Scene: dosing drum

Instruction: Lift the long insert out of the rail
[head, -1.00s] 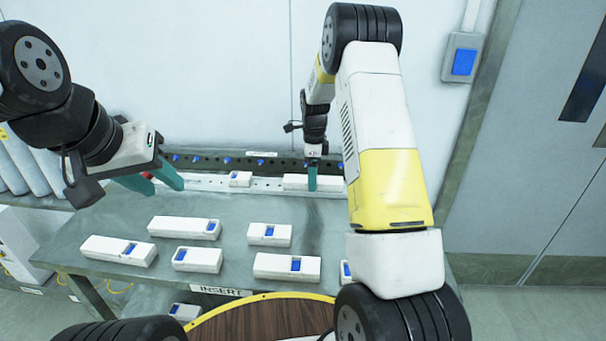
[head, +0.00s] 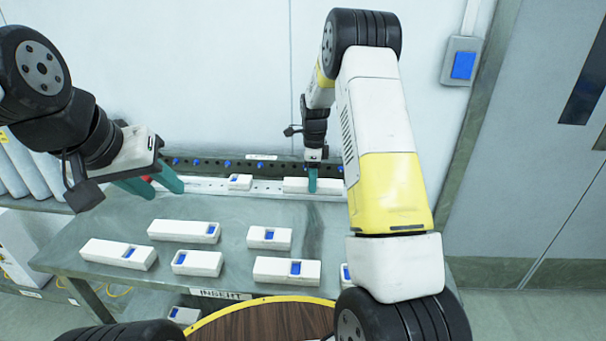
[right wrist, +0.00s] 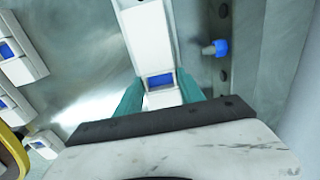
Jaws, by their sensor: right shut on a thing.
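The long white insert (head: 296,185) lies along the pale rail (head: 265,187) at the back of the bench. My right gripper (head: 312,182) reaches down onto it from above. In the right wrist view, the teal fingers of the right gripper (right wrist: 161,92) sit on both sides of the insert (right wrist: 147,38), close to its blue window (right wrist: 160,80). The gripper is shut on it. Whether its underside is clear of the rail cannot be told. My left gripper (head: 152,183) hangs over the bench's left end, its teal fingers apart and empty.
A short insert (head: 239,182) sits in the rail to the left. Several white inserts with blue windows, such as this one (head: 287,270), lie on the grey bench (head: 330,235). A dark perforated strip with blue knobs (head: 227,163) runs behind the rail.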

